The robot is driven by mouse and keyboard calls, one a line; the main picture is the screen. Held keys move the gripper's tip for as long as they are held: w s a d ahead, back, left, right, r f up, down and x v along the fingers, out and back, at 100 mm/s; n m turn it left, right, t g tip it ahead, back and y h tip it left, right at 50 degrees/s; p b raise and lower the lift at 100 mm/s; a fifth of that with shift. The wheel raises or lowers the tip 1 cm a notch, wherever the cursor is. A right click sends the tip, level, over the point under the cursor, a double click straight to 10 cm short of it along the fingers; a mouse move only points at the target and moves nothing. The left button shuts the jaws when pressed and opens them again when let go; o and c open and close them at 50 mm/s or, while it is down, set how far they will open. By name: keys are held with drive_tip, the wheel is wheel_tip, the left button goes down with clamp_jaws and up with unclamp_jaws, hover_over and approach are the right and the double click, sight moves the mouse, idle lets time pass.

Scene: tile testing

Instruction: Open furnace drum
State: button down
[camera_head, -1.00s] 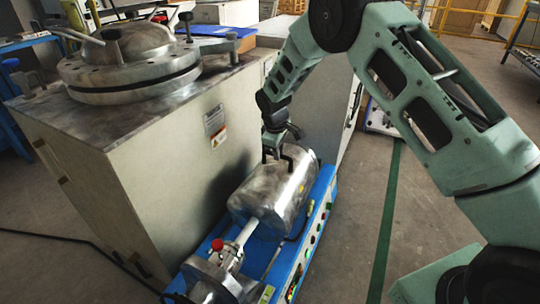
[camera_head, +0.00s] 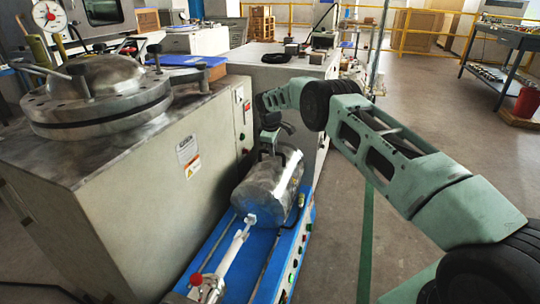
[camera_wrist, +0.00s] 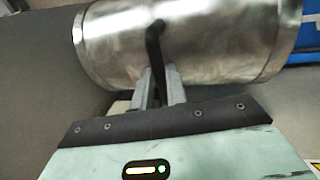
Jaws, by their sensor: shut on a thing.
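The furnace drum (camera_head: 268,190) is a shiny metal cylinder lying on a long blue base (camera_head: 238,262) beside a grey cabinet. A white tube or rod (camera_head: 232,250) comes out of its near end and runs along the base toward a red knob (camera_head: 196,279). My gripper (camera_head: 270,142) is above the drum's upper side. In the wrist view, the drum (camera_wrist: 215,45) lies across the top and its black bent handle (camera_wrist: 153,45) stands between my fingers (camera_wrist: 156,84). My gripper is shut on the handle; the fingertips' exact contact is partly hidden.
The grey cabinet (camera_head: 150,215) stands close on the left, with a round flanged metal lid (camera_head: 95,100) on top. Another light cabinet (camera_head: 285,67) stands behind the drum. Buttons line the base's right side. Open floor with a green line (camera_head: 367,240) is on the right.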

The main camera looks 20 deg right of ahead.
drive_tip(key=shift+w+d, duration=0.45)
drive_tip(key=c, duration=1.4)
unclamp_jaws()
drive_tip(key=shift+r, duration=0.1)
wheel_tip(320, 180, up, 17)
drive_tip(key=s+a+p, duration=0.2)
drive_tip(key=p, duration=0.2)
drive_tip(key=shift+s+a, duration=0.25)
